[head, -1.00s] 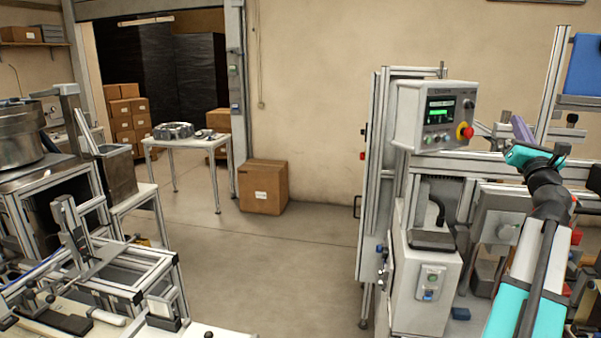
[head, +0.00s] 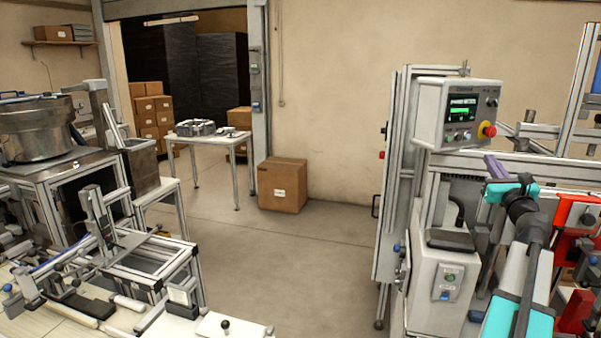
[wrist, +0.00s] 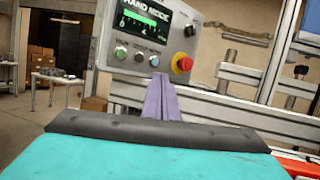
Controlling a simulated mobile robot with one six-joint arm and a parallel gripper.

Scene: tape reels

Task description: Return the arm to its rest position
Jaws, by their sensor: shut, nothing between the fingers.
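My arm (head: 516,290), teal and dark grey, reaches up from the lower right of the head view in front of the machine. My gripper (head: 493,163) is at its far end, with purple fingers closed together and nothing between them. In the wrist view the purple fingers (wrist: 161,98) stand side by side in the middle, below the control panel (wrist: 150,35). The gripper appears clear of the panel and touches nothing that I can see.
Aluminium rails and red parts (head: 575,225) are close on the right. A workbench with frames (head: 130,260) fills the left. A cardboard box (head: 282,186) stands by the wall; the middle floor is clear.

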